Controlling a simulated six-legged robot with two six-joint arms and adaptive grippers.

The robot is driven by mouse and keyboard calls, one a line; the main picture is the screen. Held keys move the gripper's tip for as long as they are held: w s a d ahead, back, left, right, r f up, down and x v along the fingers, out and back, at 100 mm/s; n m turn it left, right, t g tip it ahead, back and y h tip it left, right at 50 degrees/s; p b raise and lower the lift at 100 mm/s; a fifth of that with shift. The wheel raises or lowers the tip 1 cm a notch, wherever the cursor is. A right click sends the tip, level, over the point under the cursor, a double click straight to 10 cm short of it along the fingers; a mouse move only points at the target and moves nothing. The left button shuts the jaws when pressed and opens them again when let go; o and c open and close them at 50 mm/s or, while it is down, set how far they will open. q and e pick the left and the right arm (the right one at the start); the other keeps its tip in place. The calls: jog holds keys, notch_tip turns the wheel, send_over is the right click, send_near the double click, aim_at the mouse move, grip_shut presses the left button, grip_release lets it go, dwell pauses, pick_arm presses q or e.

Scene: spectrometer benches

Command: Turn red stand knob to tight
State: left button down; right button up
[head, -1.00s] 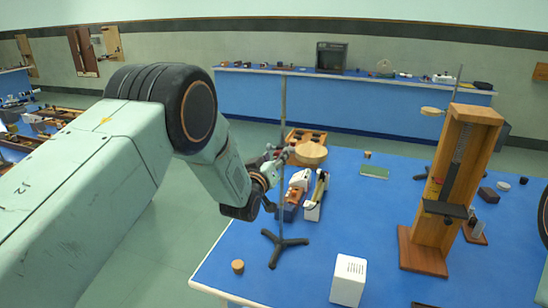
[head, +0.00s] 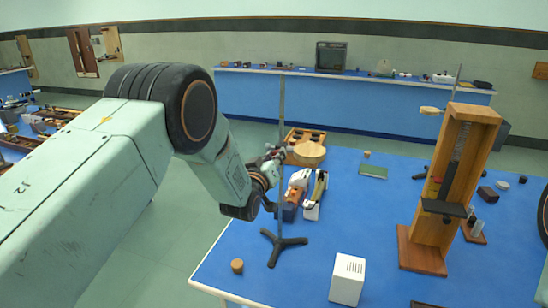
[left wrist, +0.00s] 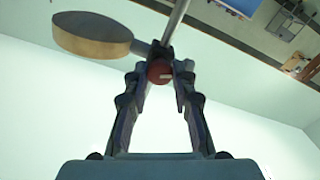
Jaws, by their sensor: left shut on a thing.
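The stand is a thin grey rod (head: 282,105) rising upright from a dark three-legged base (head: 280,246) on the blue table. A round wooden plate (head: 310,153) is held on the rod by a clamp; the plate also shows in the left wrist view (left wrist: 92,35). My left gripper (head: 275,160) is at the clamp, beside the rod. In the left wrist view my left gripper (left wrist: 160,78) has its fingertips on both sides of the red knob (left wrist: 160,71), shut on it. A pale mark shows on the knob's face. In the head view the knob is hidden. My right gripper is out of view.
Near the stand are a cork-coloured cylinder (head: 237,266), a white box (head: 347,279) and a wooden tray (head: 296,136). A tall wooden frame (head: 443,190) stands at the right. The table's left edge runs close to the stand base.

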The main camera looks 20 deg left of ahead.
pick_arm(q)
jog(key=shift+m+b, duration=0.3)
jog(key=shift+m, duration=0.1)
jog(key=shift+d+f+m+b, duration=0.1)
jog(key=shift+m+b, duration=2.6)
jog(key=shift+m, duration=2.5)
jog(key=shift+d+f+m+b, duration=0.1)
jog(key=shift+m+b, duration=2.6)
jog(key=shift+m, duration=2.5)
jog(key=c, duration=1.1)
grip_release()
jog(key=shift+r, duration=0.1)
